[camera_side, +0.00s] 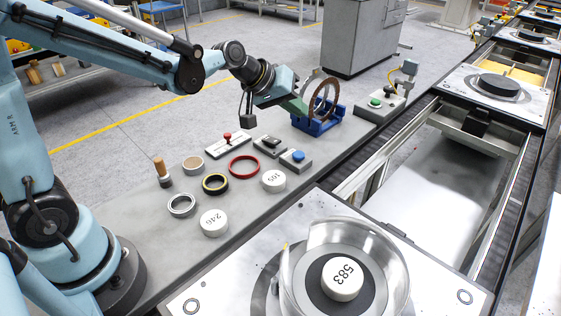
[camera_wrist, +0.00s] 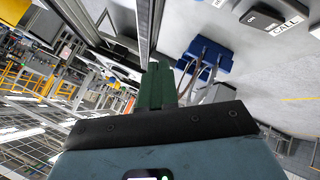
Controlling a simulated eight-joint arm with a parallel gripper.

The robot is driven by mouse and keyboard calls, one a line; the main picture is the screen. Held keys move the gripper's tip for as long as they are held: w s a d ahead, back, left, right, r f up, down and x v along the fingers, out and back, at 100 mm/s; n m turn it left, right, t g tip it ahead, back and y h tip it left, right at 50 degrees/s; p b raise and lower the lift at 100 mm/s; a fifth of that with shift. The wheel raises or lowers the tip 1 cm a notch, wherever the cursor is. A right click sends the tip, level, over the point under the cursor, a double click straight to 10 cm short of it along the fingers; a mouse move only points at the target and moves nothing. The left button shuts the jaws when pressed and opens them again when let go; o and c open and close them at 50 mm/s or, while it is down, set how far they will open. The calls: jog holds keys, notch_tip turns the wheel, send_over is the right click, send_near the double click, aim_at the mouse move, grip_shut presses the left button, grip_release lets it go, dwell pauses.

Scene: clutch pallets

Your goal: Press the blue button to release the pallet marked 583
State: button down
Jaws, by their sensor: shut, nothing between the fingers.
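The blue button (camera_side: 298,156) sits on a small grey box near the bench's right edge. My gripper (camera_side: 295,106) is above and behind the button, beside the blue rack, and does not touch the button. Its green fingers are shut and empty; they also show in the wrist view (camera_wrist: 158,86). The pallet (camera_side: 440,272) is at the front, on the conveyor. On it a white disc marked 583 (camera_side: 342,279) sits on a dark round part inside a clear ring (camera_side: 397,270). The blue button is not seen in the wrist view.
A blue rack (camera_side: 318,125) holding upright rings stands close to my gripper. A black switch (camera_side: 271,143), a red-knobbed lever (camera_side: 228,138) and a green button box (camera_side: 376,103) are nearby. Loose rings and discs marked 246 (camera_side: 213,223) and 165 (camera_side: 273,181) lie on the bench.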

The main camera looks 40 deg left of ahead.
aim_at(295, 154)
jog(key=shift+f, duration=4.4)
jog(key=shift+f, duration=0.2)
jog(key=shift+f, duration=0.2)
